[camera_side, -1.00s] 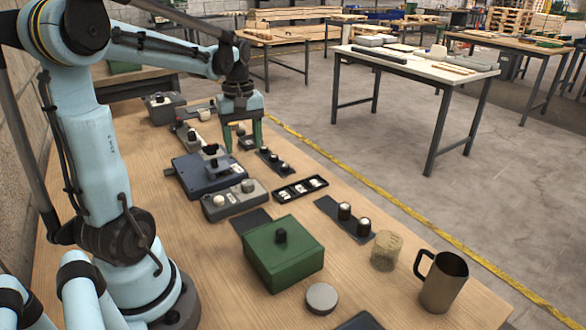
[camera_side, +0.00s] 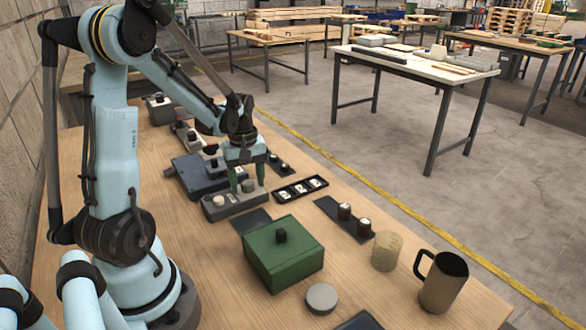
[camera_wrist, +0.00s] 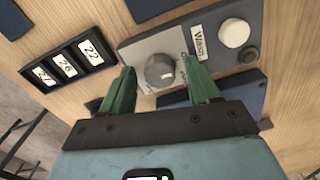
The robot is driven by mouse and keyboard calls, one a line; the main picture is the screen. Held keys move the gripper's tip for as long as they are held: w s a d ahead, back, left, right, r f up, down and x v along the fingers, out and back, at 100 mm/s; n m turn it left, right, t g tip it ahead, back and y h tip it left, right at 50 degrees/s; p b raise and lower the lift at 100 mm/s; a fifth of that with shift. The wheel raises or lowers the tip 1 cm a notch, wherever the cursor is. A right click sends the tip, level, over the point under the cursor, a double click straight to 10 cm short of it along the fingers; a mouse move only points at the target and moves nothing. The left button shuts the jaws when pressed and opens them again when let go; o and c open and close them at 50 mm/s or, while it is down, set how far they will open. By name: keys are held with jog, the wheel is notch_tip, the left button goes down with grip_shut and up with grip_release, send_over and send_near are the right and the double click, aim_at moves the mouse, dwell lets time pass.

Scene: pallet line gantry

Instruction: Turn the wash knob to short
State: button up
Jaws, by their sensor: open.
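The wash knob (camera_wrist: 160,70) is a grey round knob with a small light mark on its face. It sits on a grey control box (camera_side: 227,207) that also carries a "Wash" label (camera_wrist: 198,43). My gripper (camera_side: 247,187) points down at the box, with its green fingers open. In the wrist view my gripper (camera_wrist: 163,75) has one finger on each side of the knob, with gaps between. The dial lettering near the right finger is only partly visible, so I cannot read the setting words.
A white round button (camera_wrist: 234,32) is on the same box, beside the label. A black tray with number tiles (camera_side: 300,188) lies to the right. A dark blue device (camera_side: 195,178) is close behind the box. A green box (camera_side: 283,258) stands nearer the camera.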

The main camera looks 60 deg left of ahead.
jog(key=c, duration=1)
jog(key=shift+c, duration=0.2)
jog(key=shift+m, duration=0.3)
jog(key=m, duration=1.1)
